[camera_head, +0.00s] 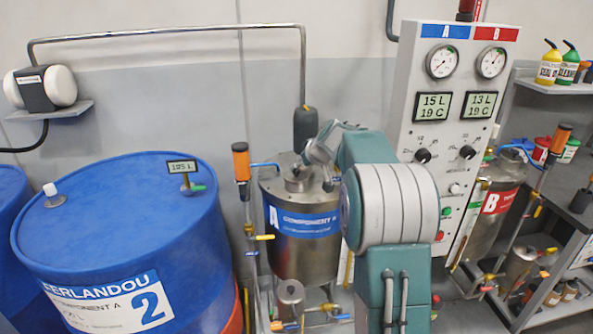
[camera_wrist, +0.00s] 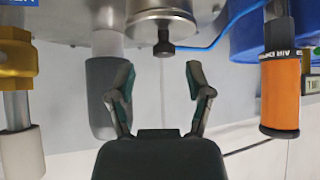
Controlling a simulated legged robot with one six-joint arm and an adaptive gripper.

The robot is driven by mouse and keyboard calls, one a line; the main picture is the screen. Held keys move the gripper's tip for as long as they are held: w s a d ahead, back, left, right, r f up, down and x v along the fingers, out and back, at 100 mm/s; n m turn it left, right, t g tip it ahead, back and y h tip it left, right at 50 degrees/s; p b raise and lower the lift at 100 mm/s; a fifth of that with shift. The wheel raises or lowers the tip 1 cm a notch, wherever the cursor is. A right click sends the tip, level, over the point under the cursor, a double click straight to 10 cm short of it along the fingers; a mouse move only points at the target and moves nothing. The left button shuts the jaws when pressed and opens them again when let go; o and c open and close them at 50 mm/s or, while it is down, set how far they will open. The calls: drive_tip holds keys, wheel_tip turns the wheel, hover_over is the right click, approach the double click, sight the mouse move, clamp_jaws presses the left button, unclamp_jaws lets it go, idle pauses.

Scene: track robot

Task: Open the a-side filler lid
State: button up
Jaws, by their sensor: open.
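The A-side tank (camera_head: 293,252) is a steel cylinder with a blue "COMPONENT A" label, left of my arm in the head view. Its filler lid (camera_head: 297,173) sits on the tank top and looks closed. In the wrist view the lid (camera_wrist: 160,19) is a metal cap at the top, with a dark knob (camera_wrist: 164,42) on a short stem. My gripper (camera_wrist: 160,78) is open and empty, its fingertips on either side of the knob's line and a little short of it. In the head view my gripper (camera_head: 325,143) is over the tank top, partly hidden by my arm.
A grey-sleeved pipe (camera_head: 305,128) stands behind the lid. An orange-capped filter (camera_head: 241,162) and thin blue hose (camera_head: 265,165) are left of it. A blue drum (camera_head: 115,235) stands at left. The gauge panel (camera_head: 455,120) and B tank (camera_head: 500,205) are at right.

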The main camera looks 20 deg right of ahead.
sight(296, 172)
drive_tip(key=x, duration=0.4)
drive_tip(key=shift+w+a+f, duration=0.1)
drive_tip(key=shift+a, duration=0.2)
drive_tip(key=shift+d, duration=0.1)
drive_tip(key=c, duration=0.4)
clamp_jaws()
